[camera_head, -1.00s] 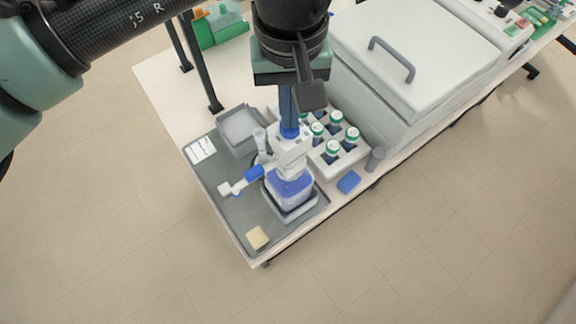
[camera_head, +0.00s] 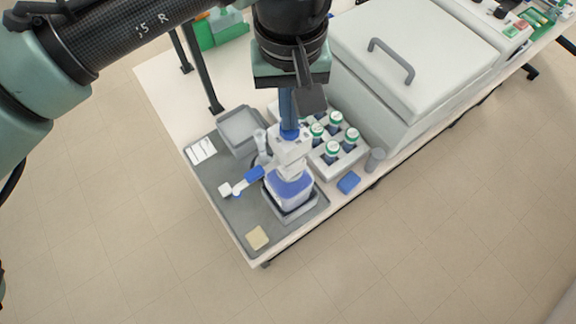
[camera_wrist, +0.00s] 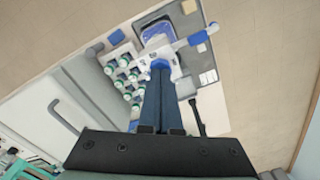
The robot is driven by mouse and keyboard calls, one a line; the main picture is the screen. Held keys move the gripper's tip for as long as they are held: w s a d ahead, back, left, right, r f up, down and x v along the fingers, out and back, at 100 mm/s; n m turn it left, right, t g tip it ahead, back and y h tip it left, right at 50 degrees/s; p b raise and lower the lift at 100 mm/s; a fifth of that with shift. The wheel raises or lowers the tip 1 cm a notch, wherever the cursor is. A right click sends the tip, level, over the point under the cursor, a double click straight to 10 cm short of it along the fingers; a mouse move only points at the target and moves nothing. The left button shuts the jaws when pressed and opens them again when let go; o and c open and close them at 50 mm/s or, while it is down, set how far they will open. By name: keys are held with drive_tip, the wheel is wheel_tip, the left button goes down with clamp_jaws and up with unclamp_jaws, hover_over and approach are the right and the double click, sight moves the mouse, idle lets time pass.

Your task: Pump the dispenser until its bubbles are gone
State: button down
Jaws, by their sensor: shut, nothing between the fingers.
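The dispenser (camera_head: 291,188) is a bottle of blue liquid with a white pump head and a side arm with a blue section and white tip pointing left. It stands upright in a small tray. Its head also shows in the wrist view (camera_wrist: 158,50). My gripper (camera_head: 289,126) is shut, with nothing held, and points down directly above the pump head. Its dark blue fingers (camera_wrist: 160,68) meet the blue cap on top, apparently touching it. The fingers and wrist hide part of the top. Bubbles cannot be made out at this size.
A grey mat tray (camera_head: 222,190) lies under the dispenser, with an empty grey tub (camera_head: 238,127), white slides (camera_head: 201,150) and a beige block (camera_head: 257,238). A rack of green-capped bottles (camera_head: 333,150), a blue block (camera_head: 348,182) and a large white lidded box (camera_head: 415,60) stand at right.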

drive_tip(key=shift+r+p, duration=2.45)
drive_tip(key=shift+r, duration=0.05)
drive_tip(key=shift+f, duration=0.1)
drive_tip(key=shift+f+b, duration=1.45)
drive_tip(key=shift+f, duration=1)
drive_tip(key=shift+s+f, duration=0.1)
drive_tip(key=shift+p, duration=0.3)
drive_tip(key=shift+r+p, duration=2.25)
drive_tip(key=shift+r, duration=0.3)
drive_tip(key=shift+r, duration=0.1)
